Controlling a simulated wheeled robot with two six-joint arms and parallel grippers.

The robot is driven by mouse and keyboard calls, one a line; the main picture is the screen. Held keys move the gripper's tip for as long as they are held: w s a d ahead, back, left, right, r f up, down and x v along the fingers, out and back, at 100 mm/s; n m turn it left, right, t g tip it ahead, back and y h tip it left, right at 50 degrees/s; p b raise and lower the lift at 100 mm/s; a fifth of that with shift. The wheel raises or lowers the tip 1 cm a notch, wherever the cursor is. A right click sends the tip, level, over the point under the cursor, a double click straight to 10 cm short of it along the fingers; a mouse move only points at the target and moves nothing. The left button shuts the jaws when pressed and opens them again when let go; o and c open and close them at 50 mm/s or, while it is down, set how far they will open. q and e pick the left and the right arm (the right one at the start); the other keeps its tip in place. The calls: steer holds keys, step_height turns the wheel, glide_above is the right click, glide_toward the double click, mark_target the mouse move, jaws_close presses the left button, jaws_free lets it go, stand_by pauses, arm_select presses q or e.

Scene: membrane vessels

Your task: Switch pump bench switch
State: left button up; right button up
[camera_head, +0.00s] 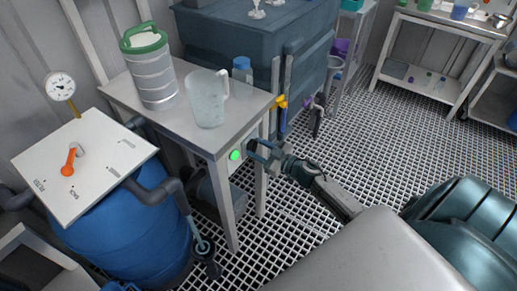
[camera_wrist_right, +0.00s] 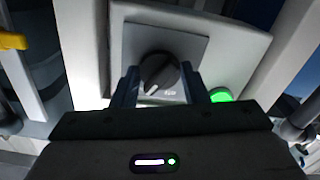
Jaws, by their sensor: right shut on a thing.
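The pump bench switch is a black rotary knob (camera_wrist_right: 160,73) on a grey square plate (camera_wrist_right: 192,48) in the right wrist view. My right gripper (camera_wrist_right: 160,88) has one finger on each side of the knob and is shut on it. The knob's pale pointer line slants down and left. A green light (camera_wrist_right: 221,95) glows beside the plate, and it also shows on the bench front in the head view (camera_head: 235,155). In the head view my right gripper (camera_head: 255,150) reaches the bench from the right and hides the knob. My left gripper is not in view.
The bench top (camera_head: 185,118) holds a clear jug (camera_head: 207,98) and a ribbed canister with a green rim (camera_head: 152,75). A blue barrel (camera_head: 130,235) with a white panel (camera_head: 95,150) and orange handle (camera_head: 70,160) stands left. A dark tank (camera_head: 235,35) stands behind. Grated floor lies right.

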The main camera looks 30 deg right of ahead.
arm_select(q)
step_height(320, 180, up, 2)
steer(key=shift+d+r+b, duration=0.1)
steer(key=shift+b, duration=0.2)
arm_select(e)
steer(key=n, duration=1.2)
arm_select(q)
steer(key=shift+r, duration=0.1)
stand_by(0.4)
